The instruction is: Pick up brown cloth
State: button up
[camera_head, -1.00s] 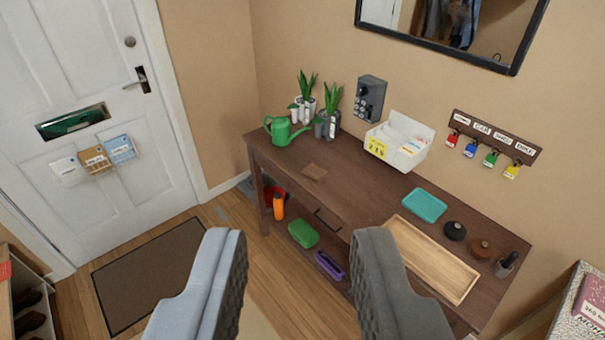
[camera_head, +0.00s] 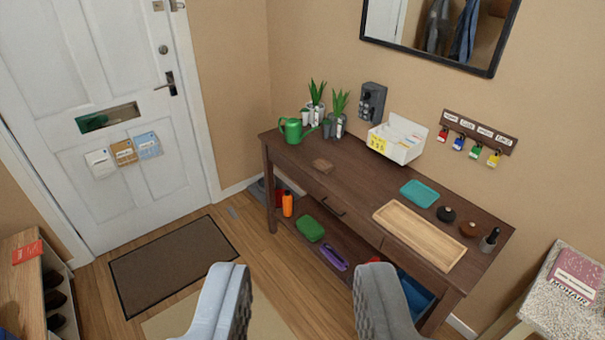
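Several items sit on the lower shelf.

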aim_at(321, 164)
jog(key=u, duration=0.4)
jog(key=k, duration=0.1)
jog(key=z, duration=0.55)
jog(key=i, duration=1.55)
jog(key=u, duration=0.2)
jog(key=i, duration=1.6)
jog(key=u, duration=0.15)
